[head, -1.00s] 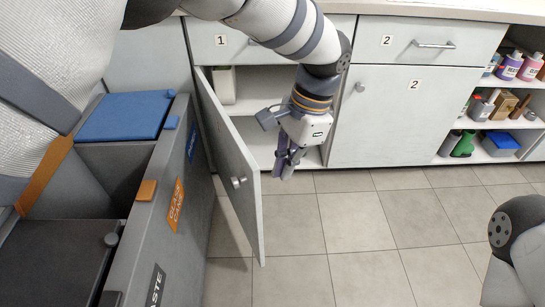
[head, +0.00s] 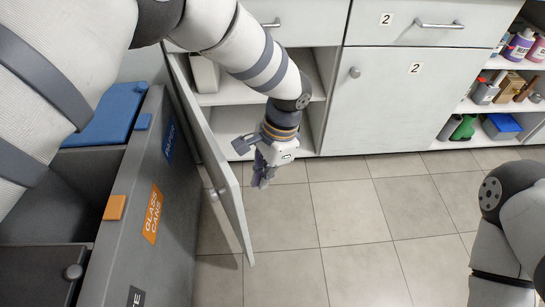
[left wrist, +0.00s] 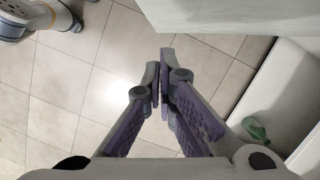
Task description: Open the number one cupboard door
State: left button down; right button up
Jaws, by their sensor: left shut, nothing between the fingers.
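The number one cupboard door (head: 222,165) is a pale grey panel hinged at its left, standing well open out over the floor. Its round knob (head: 213,196) is on the face turned to the bins. The cupboard's inside (head: 222,112) shows with its shelves. My left gripper (head: 263,182) points down just right of the door, on its inner side, in front of the opening. It is shut and empty; contact with the door cannot be told. In the left wrist view its fingertips (left wrist: 159,75) meet above the floor tiles. My right gripper is out of view.
Grey recycling bins with a blue lid (head: 108,112) stand left of the door. The shut number two cupboard door (head: 400,110) is to the right, then open shelves with bottles (head: 520,45). Tiled floor (head: 340,215) in front is clear. My right arm is at the right edge.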

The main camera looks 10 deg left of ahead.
pick_arm(q)
jog(key=shift+s+a+r+p, duration=0.2)
jog(key=shift+s+a, duration=0.2)
jog(key=shift+a, duration=0.15)
jog(key=shift+s+a+r+p, duration=0.15)
jog(key=shift+s+a, duration=0.2)
jog(key=shift+a, duration=0.2)
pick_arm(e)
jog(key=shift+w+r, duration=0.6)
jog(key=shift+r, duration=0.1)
